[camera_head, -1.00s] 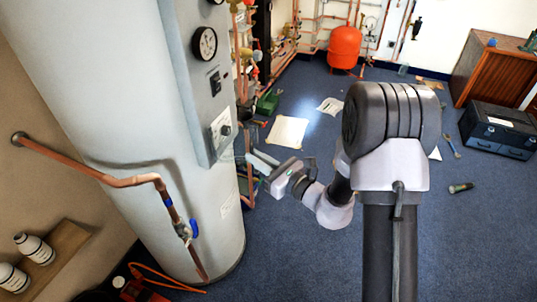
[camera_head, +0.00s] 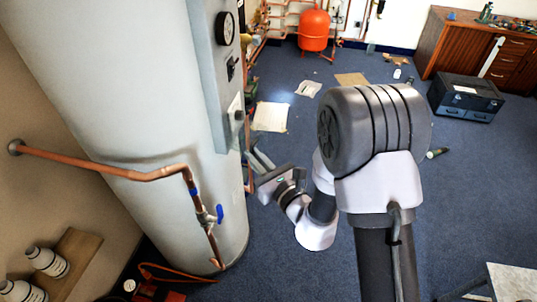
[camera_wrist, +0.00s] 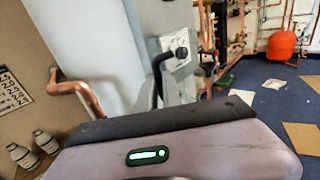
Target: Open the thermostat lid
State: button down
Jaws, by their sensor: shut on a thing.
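The thermostat (camera_head: 236,112) is a pale plate with a dark knob on the grey panel of the tall tank. In the wrist view the thermostat (camera_wrist: 176,56) is ahead of my gripper, with a dark bent bar in front of its left side. My gripper (camera_head: 256,158) is below and right of the thermostat in the head view, shut on what seems to be the thermostat lid. The lid itself is hard to make out, and the wrist body (camera_wrist: 170,150) hides the lower part of the grip.
A copper pipe (camera_head: 130,174) with a blue-handled valve (camera_head: 219,214) runs along the tank's front left. A round gauge (camera_head: 225,28) is above the thermostat. A black toolbox (camera_head: 465,98) and papers lie on the blue carpet. The floor right of my arm is mostly clear.

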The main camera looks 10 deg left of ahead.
jog(key=shift+s+a+h, duration=0.1)
jog(key=shift+a+h, duration=0.05)
jog(key=shift+h, duration=0.15)
jog(key=c, duration=1.5)
grip_release()
